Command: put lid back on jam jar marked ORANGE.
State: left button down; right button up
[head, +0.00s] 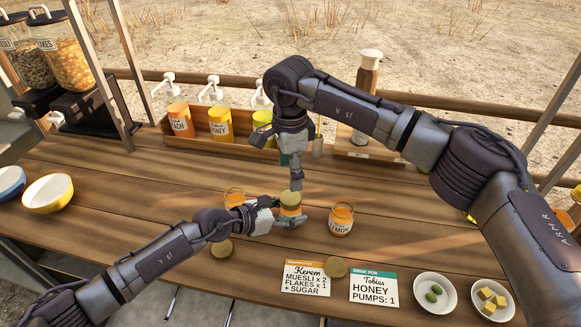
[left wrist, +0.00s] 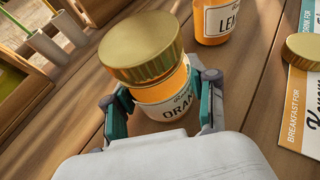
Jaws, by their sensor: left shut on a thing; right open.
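The jam jar marked ORANGE (left wrist: 165,104) is upright between the fingers of my left gripper (left wrist: 163,112), which is shut on it. In the head view the jar (head: 290,211) is at mid-table. A gold lid (left wrist: 141,50) is at the jar's mouth, looking slightly off-centre and tilted in the left wrist view; I cannot tell whether it is fully seated. In the head view this lid (head: 291,197) is right below my right gripper (head: 294,184), which is open and points down. Whether its fingertips touch the lid is unclear.
A lidless lemon jar (head: 341,220) stands to the right, another jar (head: 235,196) to the left behind my left arm. Loose gold lids lie at front left (head: 218,250) and on the breakfast card (head: 335,268). A pump-bottle crate (head: 188,141) stands behind; bowls (head: 435,292) sit front right.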

aim_at(291, 197)
jog(key=n, duration=0.4)
jog(key=shift+r, duration=0.15)
jog(key=n, duration=0.3)
jog(key=shift+r+n, duration=0.1)
jog(key=shift+n, duration=0.3)
jog(key=shift+f, duration=4)
